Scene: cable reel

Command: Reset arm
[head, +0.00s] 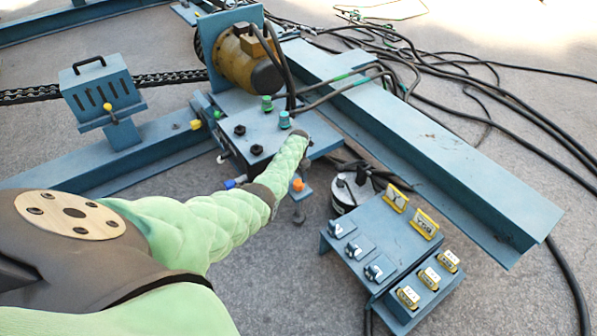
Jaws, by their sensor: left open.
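My left arm, in a pale green quilted sleeve, reaches from the lower left toward the middle of the head view. Its far end, with my left gripper (301,140), is at the right front edge of the blue machine block (262,112). The gripper is open; its fingers are small and largely hidden by the arm, and I cannot tell whether it touches the block. I see nothing held in it. My right gripper is not in view.
A yellow-brown motor (247,60) stands behind the block. A blue control panel (372,232) with switches and yellow labels is at the lower right. A long blue beam (430,140) runs right. Black cables (480,95) lie on the grey floor. A blue box (100,88) stands left.

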